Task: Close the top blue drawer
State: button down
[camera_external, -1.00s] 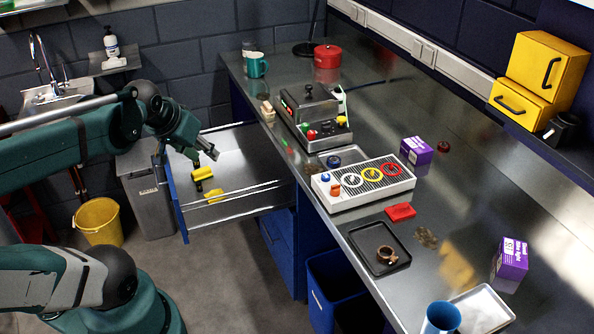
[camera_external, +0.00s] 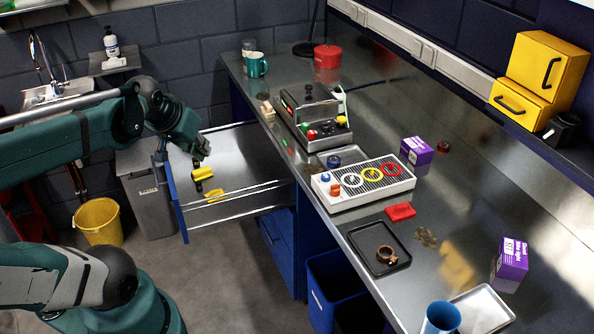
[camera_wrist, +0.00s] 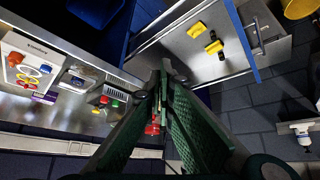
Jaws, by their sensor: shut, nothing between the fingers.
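The top blue drawer is pulled far out from the bench, and its blue front panel (camera_external: 175,205) faces left. In the wrist view the drawer's blue front (camera_wrist: 242,40) is at upper right, with a metal handle on its outer side. Yellow and black items (camera_external: 202,174) lie inside on the grey drawer floor. My gripper (camera_external: 204,151) is above the open drawer, on its interior side of the front panel. In the wrist view its green fingers (camera_wrist: 166,76) are together and empty, apart from the drawer front.
The bench top (camera_external: 330,230) holds a grey machine (camera_external: 318,118), a white ring tray (camera_external: 363,182) and a black tray (camera_external: 380,248). Blue bins (camera_external: 333,285) stand below. A grey bin (camera_external: 150,200) and a yellow bucket (camera_external: 98,221) stand left of the drawer front.

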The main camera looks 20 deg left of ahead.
jog(key=w+a+f+n+g, duration=0.2)
jog(key=w+a+n, duration=0.6)
jog(key=w+a, duration=0.3)
jog(key=w+a+f+n+g, duration=0.1)
jog(key=w+a+f+n, duration=0.1)
jog(key=w+a+n, duration=0.9)
jog(key=a+f+n+h, duration=0.1)
jog(key=a+f+n, duration=0.1)
jog(key=a+f, duration=0.4)
jog(key=s+a+f+n+h+p, duration=0.1)
jog(key=a+f+n, duration=0.2)
jog(key=a, duration=1.1)
jog(key=a+f+n+h, duration=0.1)
jog(key=a+f+n, duration=0.1)
jog(key=a+f, duration=0.7)
jog(key=shift+s+a+n+g, duration=0.3)
jog(key=shift+a+g, duration=0.1)
jog(key=shift+a, duration=0.5)
jog(key=shift+f, duration=0.2)
jog(key=w+d+f+b, duration=0.2)
jog(key=w+d+f, duration=0.3)
jog(key=f, duration=0.4)
jog(key=shift+w+d+b, duration=0.25)
jog(key=shift+b, duration=0.15)
